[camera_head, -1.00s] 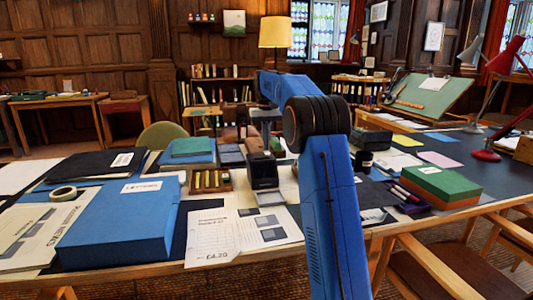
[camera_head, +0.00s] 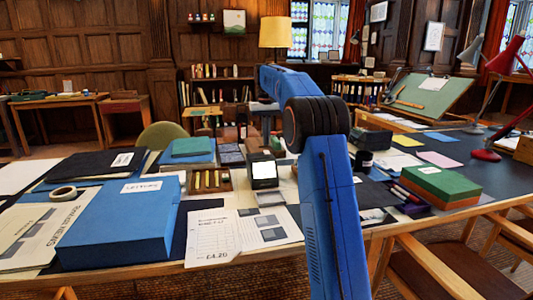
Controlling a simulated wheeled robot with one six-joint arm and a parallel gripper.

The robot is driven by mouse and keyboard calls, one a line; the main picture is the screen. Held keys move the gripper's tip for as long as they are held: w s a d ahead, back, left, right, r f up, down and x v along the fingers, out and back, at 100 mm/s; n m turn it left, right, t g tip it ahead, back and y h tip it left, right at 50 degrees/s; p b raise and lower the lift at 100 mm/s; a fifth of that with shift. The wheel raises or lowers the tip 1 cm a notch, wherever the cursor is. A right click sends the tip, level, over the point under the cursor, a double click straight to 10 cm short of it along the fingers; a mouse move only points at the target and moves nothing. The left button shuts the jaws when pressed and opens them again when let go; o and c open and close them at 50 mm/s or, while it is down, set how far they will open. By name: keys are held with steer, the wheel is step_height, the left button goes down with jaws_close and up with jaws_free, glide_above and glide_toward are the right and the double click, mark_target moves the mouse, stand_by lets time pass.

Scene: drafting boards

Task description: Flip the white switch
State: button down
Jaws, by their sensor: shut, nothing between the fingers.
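The small dark box (camera_head: 263,171) stands on the middle of the desk, with a bright white panel on its front. I cannot make out a separate white switch on it. My gripper (camera_head: 268,138) is small and dark at the far end of my blue arm, just above and behind the box in the picture. It is shut with nothing in it. My arm's black joint hides part of the desk to the right, and I cannot tell whether the fingertips touch anything.
A wooden tray (camera_head: 210,182) of several small items is left of the box. A large blue box file (camera_head: 118,222) lies front left. A green-topped box (camera_head: 439,182) and red lamp (camera_head: 487,155) stand right. Printed sheets (camera_head: 267,228) lie in front.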

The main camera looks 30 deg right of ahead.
mark_target(266, 151)
steer(key=shift+r, duration=2.05)
